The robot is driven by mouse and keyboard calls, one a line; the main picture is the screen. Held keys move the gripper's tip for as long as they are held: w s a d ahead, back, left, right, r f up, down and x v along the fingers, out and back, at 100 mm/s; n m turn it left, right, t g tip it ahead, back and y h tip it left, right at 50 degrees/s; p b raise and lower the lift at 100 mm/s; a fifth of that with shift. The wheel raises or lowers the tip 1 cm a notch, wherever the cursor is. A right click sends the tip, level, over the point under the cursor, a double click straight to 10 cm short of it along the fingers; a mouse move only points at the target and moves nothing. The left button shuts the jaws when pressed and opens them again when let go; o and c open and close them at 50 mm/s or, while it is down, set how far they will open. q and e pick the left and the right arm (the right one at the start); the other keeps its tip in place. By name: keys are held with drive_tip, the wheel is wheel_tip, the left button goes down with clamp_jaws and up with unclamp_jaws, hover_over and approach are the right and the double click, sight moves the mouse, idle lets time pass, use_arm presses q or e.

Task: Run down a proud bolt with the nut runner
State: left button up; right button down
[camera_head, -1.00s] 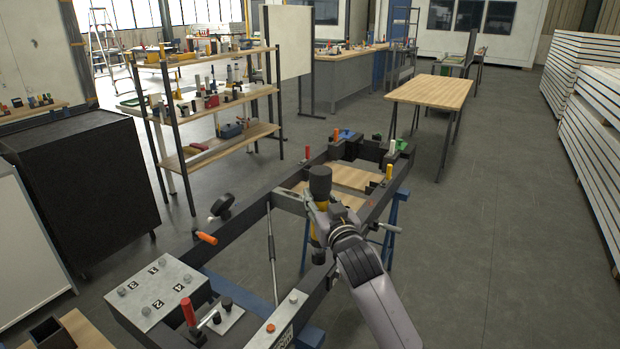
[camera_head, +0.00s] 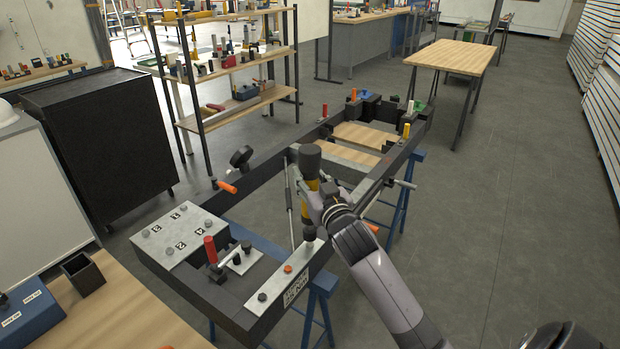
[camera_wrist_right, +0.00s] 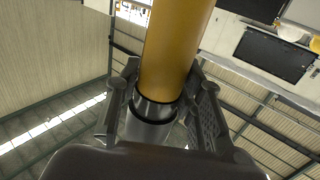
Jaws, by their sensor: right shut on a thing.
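The nut runner (camera_head: 310,158), yellow with a black top and a dark lower end, is upright in my right gripper (camera_head: 317,204). The gripper is shut around its body; in the wrist view the yellow barrel (camera_wrist_right: 178,45) stands between both fingers. The tool is over the dark frame (camera_head: 262,190), right of the grey plate (camera_head: 178,238). That plate carries several bolts beside labels 1 to 4. I cannot tell which bolt (camera_head: 185,205) stands proud. The tool's tip is apart from the plate's bolts. My left gripper is out of view.
A red-handled clamp (camera_head: 211,250) stands on the frame beside the plate. An orange handle (camera_head: 227,187) and a round black gauge (camera_head: 241,157) are on the far left rail. A wooden bench (camera_head: 150,310) with a blue box (camera_head: 28,312) is at lower left. The floor at right is clear.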

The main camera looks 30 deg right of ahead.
drive_tip(key=shift+f, duration=0.55)
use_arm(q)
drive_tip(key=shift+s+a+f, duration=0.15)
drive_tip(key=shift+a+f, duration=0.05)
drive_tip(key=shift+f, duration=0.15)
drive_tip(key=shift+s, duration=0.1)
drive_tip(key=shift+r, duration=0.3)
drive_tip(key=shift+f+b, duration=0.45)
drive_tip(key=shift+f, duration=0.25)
use_arm(e)
drive_tip(key=shift+s+a+f, duration=0.1)
drive_tip(key=shift+s+f, duration=0.05)
drive_tip(key=shift+f, duration=1.3)
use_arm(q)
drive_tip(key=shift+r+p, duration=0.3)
use_arm(e)
drive_tip(key=shift+f, duration=0.2)
idle(0.5)
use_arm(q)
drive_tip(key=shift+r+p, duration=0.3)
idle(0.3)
